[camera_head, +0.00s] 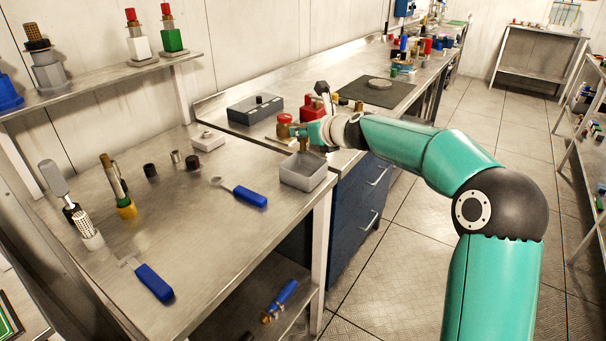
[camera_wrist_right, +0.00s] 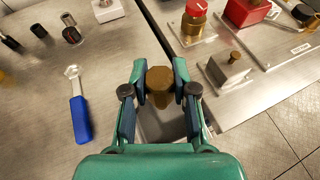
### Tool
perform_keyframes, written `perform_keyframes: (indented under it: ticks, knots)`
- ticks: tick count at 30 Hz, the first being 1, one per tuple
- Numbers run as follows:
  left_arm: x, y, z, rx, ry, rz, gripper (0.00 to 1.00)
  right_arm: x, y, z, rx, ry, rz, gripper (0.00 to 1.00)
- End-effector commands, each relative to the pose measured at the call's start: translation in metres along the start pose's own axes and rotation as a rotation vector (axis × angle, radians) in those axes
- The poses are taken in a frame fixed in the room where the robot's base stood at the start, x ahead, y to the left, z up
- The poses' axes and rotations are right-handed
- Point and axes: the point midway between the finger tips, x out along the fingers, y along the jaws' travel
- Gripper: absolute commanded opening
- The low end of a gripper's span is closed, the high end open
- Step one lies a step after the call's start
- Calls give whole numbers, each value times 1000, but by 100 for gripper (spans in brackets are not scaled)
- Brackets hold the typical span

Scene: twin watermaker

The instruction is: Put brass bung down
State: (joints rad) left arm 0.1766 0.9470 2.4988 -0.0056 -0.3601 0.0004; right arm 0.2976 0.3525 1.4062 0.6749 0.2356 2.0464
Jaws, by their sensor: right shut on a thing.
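My right gripper (camera_head: 305,132) reaches in from the right over the near bench's right end. It is shut on the brass bung (camera_wrist_right: 160,82), which sits between the two fingertips in the right wrist view (camera_wrist_right: 155,78). In the head view a small brass part of the bung (camera_head: 304,144) shows below the fingers. A small grey open tray (camera_head: 303,174) stands on the bench corner below the bung. In the wrist view the tray (camera_wrist_right: 160,127) is partly hidden by the gripper and the bung. I cannot tell the bung's exact height above it. My left gripper is not in view.
A blue-handled tool (camera_head: 246,195) lies left of the tray on the near bench (camera_head: 200,240). Behind the gripper, a red-capped brass fitting (camera_wrist_right: 196,9) and a brass plug on a grey block (camera_wrist_right: 235,57) stand on the adjoining bench. Floor is open at right.

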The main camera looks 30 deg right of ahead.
Motion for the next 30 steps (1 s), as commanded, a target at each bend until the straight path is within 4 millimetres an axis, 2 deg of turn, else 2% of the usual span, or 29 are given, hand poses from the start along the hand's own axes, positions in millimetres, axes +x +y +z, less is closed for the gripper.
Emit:
perform_keyframes:
  ticks: [1, 3, 11, 19, 22, 30]
  knots:
    - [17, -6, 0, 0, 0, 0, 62, 8, 0, -18, 0, 0, 0, 0]
    - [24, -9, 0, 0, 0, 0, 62, 11, -1, -27, 1, -1, -1, 0]
    - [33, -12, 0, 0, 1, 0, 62, 16, -1, -39, 0, -1, -2, 0]
    - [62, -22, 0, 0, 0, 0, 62, 29, -1, -72, 2, 0, -2, 0]
    - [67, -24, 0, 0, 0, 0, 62, 31, -1, -77, 0, -1, -3, 0]
    - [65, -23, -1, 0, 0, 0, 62, 31, -1, -75, 0, -1, -2, 0]
